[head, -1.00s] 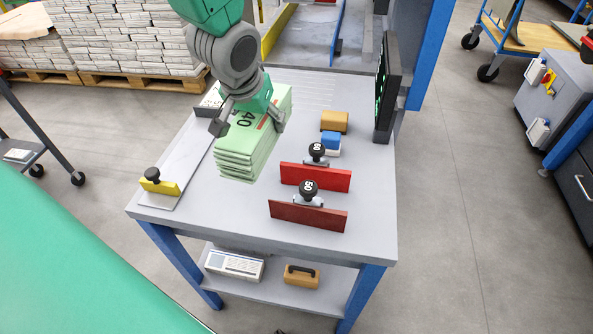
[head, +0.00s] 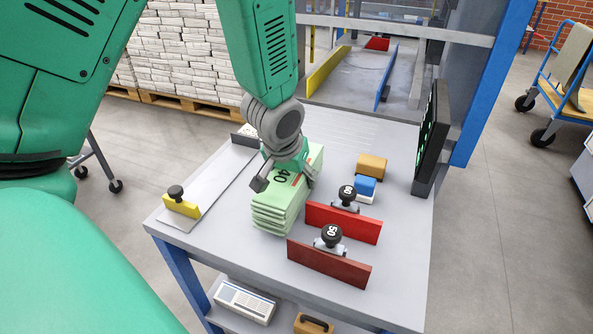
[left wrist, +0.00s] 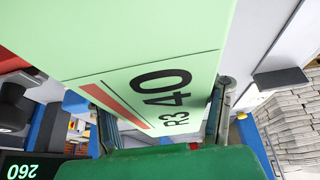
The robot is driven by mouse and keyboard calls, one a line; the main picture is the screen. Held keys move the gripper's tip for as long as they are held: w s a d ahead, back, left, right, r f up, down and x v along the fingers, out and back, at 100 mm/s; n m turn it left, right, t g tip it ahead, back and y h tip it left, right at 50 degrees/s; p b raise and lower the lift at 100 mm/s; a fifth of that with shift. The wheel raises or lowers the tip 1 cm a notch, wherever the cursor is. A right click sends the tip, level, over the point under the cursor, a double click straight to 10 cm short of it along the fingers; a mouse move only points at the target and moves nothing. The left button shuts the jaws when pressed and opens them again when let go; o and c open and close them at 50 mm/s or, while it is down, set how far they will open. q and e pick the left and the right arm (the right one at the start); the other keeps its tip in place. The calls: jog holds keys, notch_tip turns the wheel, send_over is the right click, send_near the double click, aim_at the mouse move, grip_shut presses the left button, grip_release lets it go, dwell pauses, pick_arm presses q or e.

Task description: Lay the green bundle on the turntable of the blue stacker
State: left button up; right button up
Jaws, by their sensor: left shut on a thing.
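The green bundle (head: 281,212) is a thick stack of pale green papers with "40" and a red stripe on its top sheet. My left gripper (head: 284,181) is shut on its far end, one finger on each side. In the left wrist view the bundle (left wrist: 150,40) fills the top and middle, between the fingers (left wrist: 165,120). The bundle is over the grey table; I cannot tell whether it touches the top. The blue-framed stacker (head: 490,85) stands behind the table, with a grey bay floor (head: 355,80) between a yellow and a blue guide. My right gripper is out of view.
On the grey table (head: 225,240) stand a red plate (head: 343,223) and a dark red plate (head: 328,264) with black knobs. A tan block (head: 371,167), a blue-white block (head: 365,187), a black screen (head: 432,150) and a yellow stop (head: 181,206) are around. Newspaper stacks (head: 185,50) stand behind.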

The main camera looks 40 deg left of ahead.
pick_arm(q)
notch_tip(320, 180, down, 3)
jog(key=shift+w+r+b, duration=0.1)
jog(key=shift+r+b, duration=0.1)
jog(key=shift+b, duration=0.1)
jog(key=shift+d, duration=0.2)
jog(key=o, duration=1.6)
jog(key=shift+o, duration=0.3)
jog(key=shift+a+r, duration=0.1)
jog(key=shift+a, duration=0.05)
